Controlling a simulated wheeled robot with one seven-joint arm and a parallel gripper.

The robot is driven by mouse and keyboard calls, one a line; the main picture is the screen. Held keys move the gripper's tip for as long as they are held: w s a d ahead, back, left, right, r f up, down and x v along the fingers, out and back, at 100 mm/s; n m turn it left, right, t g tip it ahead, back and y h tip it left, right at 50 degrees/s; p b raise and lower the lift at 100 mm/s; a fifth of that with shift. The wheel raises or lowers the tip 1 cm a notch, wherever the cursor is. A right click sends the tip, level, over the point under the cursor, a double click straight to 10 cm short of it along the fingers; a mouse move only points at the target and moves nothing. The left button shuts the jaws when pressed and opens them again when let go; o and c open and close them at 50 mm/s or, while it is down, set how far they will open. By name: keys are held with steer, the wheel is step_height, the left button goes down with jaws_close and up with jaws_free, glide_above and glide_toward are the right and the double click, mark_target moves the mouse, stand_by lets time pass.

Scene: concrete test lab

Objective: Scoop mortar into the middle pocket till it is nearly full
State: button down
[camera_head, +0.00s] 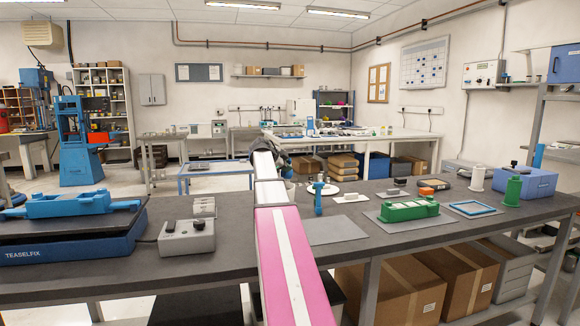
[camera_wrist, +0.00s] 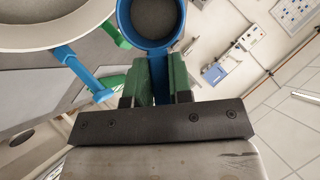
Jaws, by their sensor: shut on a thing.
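In the wrist view, my gripper (camera_wrist: 160,65) has its green fingers shut on the handle of a blue scoop (camera_wrist: 124,18). The scoop's round cup has grey inside; I cannot tell whether that is mortar or its bare inside. A large round bowl (camera_wrist: 52,46) with a pale rim and grey inside fills the upper left corner, beside the scoop. In the head view, the green mould (camera_head: 408,213) with several pockets lies on a grey mat (camera_head: 381,222) on the bench, right of my arm. How full its middle pocket is cannot be made out.
A blue upright tool (camera_head: 318,206) stands close right of my arm. A blue frame (camera_head: 473,208), green spool (camera_head: 513,190) and blue box (camera_head: 537,181) lie farther right. A grey control box (camera_head: 187,240) and blue TEASELFIX machine (camera_head: 72,246) are left. A grey sheet (camera_head: 333,230) lies bare.

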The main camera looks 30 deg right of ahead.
steer(key=shift+w+a+f+n+t+h, duration=0.15)
steer(key=shift+a+f+n+h, duration=0.15)
steer(key=shift+a+h, duration=0.65)
steer(key=shift+s+a+f+n+t+h, duration=0.15)
steer(key=shift+a+f+h, duration=0.25)
steer(key=shift+h, duration=1.05)
steer(key=shift+w+a+f+n+t+h, duration=0.1)
steer(key=shift+a+f+n+h, duration=0.15)
steer(key=shift+a+h, duration=0.7)
steer(key=shift+d+h, duration=0.3)
steer(key=shift+h, duration=0.05)
steer(key=shift+d, duration=0.1)
steer(key=d+r+m+y, duration=0.2)
steer(key=d+y, duration=0.7)
steer(key=y, duration=1.1)
steer(key=shift+s+d+r+m+g, duration=0.2)
steer(key=shift+r+m+g, duration=0.2)
steer(key=shift+m, duration=0.2)
steer(key=shift+y, duration=0.3)
steer(key=shift+a, duration=0.1)
